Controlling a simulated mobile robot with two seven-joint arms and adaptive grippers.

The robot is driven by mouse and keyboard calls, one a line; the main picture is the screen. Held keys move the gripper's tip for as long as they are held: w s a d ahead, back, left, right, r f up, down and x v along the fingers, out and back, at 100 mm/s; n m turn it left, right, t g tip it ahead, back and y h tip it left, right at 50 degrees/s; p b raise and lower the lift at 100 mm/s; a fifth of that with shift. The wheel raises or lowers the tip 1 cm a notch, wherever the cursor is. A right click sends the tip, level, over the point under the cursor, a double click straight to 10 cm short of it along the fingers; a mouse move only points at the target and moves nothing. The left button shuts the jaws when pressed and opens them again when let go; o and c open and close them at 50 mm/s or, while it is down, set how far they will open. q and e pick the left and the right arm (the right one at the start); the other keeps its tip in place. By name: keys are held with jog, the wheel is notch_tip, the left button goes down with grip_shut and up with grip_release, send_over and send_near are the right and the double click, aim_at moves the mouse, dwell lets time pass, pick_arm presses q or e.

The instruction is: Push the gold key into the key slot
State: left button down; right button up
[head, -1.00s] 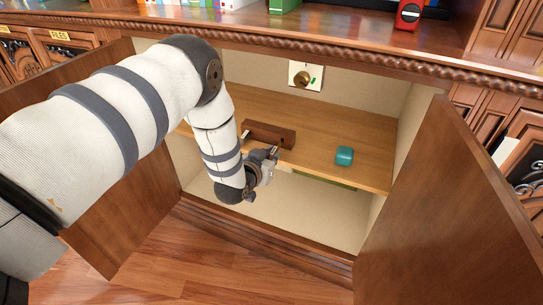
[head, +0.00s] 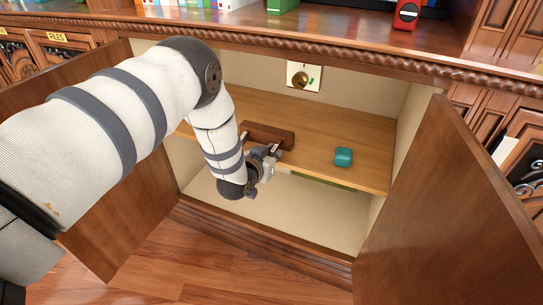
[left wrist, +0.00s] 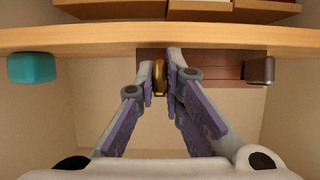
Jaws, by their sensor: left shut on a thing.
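The gold key (left wrist: 161,78) shows in the left wrist view as a narrow gold piece between my fingertips. My left gripper (left wrist: 161,85) is shut on it, in front of a dark wooden block. In the head view my left gripper (head: 271,153) is at the shelf's front edge, by the right part of the wooden block (head: 268,134). The fingers hide the key there. A silver metal piece (left wrist: 260,70) sits at the block's other end. I cannot make out the key slot or whether the key touches it. My right gripper is not in view.
A teal box (head: 343,157) stands on the shelf (head: 330,125), right of the block. A white plate with a brass knob (head: 301,79) and a green mark is on the back wall. Open doors (head: 445,215) flank the cabinet. The shelf's right part is mostly clear.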

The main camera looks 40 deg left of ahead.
pick_arm(q)
jog(key=shift+w+a+b, duration=0.25)
jog(key=shift+w+b, duration=0.25)
jog(key=shift+w, duration=0.55)
jog(key=c, duration=1.6)
grip_release()
jog(key=shift+s, duration=0.1)
jog(key=v, duration=1.2)
